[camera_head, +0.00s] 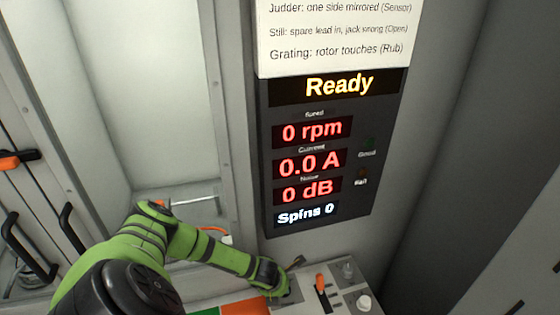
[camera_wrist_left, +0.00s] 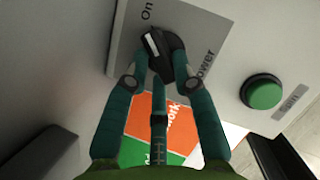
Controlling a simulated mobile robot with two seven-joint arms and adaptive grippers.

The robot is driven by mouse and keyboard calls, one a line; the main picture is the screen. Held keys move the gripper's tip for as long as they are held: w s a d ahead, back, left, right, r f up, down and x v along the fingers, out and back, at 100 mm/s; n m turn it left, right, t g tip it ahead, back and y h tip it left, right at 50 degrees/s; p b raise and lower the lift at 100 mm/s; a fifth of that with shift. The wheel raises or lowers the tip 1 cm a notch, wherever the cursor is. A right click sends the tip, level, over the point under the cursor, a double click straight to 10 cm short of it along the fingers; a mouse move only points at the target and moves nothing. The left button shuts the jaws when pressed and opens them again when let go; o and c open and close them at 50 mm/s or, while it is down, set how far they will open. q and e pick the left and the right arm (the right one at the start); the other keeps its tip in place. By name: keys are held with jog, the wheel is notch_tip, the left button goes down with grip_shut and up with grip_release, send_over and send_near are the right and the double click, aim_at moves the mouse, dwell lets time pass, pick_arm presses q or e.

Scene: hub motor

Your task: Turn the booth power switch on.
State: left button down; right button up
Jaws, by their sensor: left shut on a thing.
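In the left wrist view the booth power switch (camera_wrist_left: 163,42) is a dark rotary knob with a white mark, set on a light grey panel. The label "On" (camera_wrist_left: 147,12) is above it, and a partly covered label ending in "ower" (camera_wrist_left: 206,66) is to its right. My left gripper (camera_wrist_left: 160,60) is shut on the knob, one finger on each side. The white mark is on the knob's upper left part, on the side of "On"; its exact angle is hard to tell. In the head view my left gripper (camera_head: 275,282) is at the control panel, and the knob is mostly hidden. My right gripper is not in view.
A lit display (camera_head: 338,85) reads "Ready", 0 rpm, 0.0 A, 0 dB and Spins 0. An orange lever (camera_head: 321,284) and a white knob (camera_head: 364,302) stand right of my gripper. A green button (camera_wrist_left: 263,92) labelled "Spin" is right of the switch.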

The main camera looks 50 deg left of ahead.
pick_arm(q)
jog(key=shift+s+f, duration=0.1)
jog(key=c, duration=1.3)
grip_release()
jog(key=v, duration=1.2)
